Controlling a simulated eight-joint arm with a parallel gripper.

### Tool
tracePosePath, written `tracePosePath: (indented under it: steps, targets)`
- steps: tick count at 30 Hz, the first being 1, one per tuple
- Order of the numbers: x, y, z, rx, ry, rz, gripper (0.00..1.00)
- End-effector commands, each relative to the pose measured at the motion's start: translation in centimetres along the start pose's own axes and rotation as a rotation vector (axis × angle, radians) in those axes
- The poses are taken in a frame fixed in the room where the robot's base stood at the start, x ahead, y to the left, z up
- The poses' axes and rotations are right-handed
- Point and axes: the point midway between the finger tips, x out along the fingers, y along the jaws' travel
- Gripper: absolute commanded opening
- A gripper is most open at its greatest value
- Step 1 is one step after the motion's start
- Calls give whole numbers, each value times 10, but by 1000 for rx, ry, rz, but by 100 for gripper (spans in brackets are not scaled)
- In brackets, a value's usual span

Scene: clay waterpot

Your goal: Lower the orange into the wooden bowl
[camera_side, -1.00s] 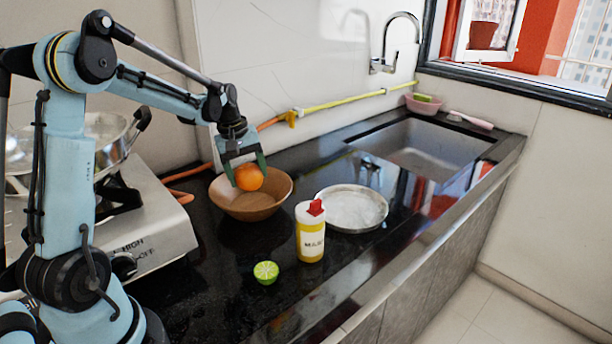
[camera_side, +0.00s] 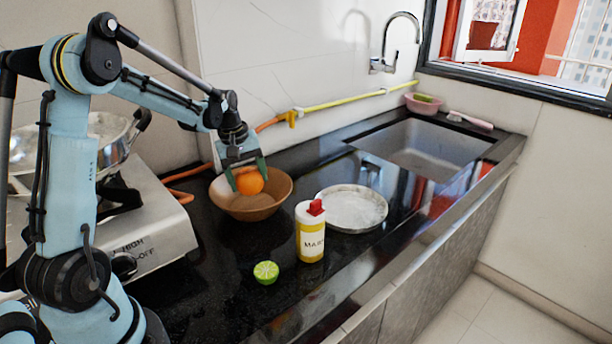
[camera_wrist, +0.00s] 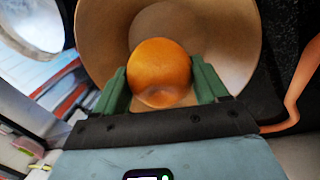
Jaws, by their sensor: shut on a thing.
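The orange (camera_side: 250,182) is held between the green fingers of my gripper (camera_side: 246,177). My gripper is shut on it and points down over the wooden bowl (camera_side: 272,205). In the side view the orange overlaps the bowl's opening, at about rim height. In the wrist view the orange (camera_wrist: 160,70) sits between both fingertips (camera_wrist: 163,82), with the bowl's inner wall (camera_wrist: 105,40) around it. I cannot tell whether the orange touches the bowl's bottom.
A yellow bottle with a red cap (camera_side: 310,232) and a half lime (camera_side: 266,272) are in front. The stove (camera_side: 150,215) is at left, the sink (camera_side: 425,145) at back right.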

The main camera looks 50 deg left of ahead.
Motion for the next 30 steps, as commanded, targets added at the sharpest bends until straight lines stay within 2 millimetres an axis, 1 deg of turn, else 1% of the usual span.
tracePosePath:
  steps: [30]
  targets:
    - [14,-2,0,0,0,0,38]
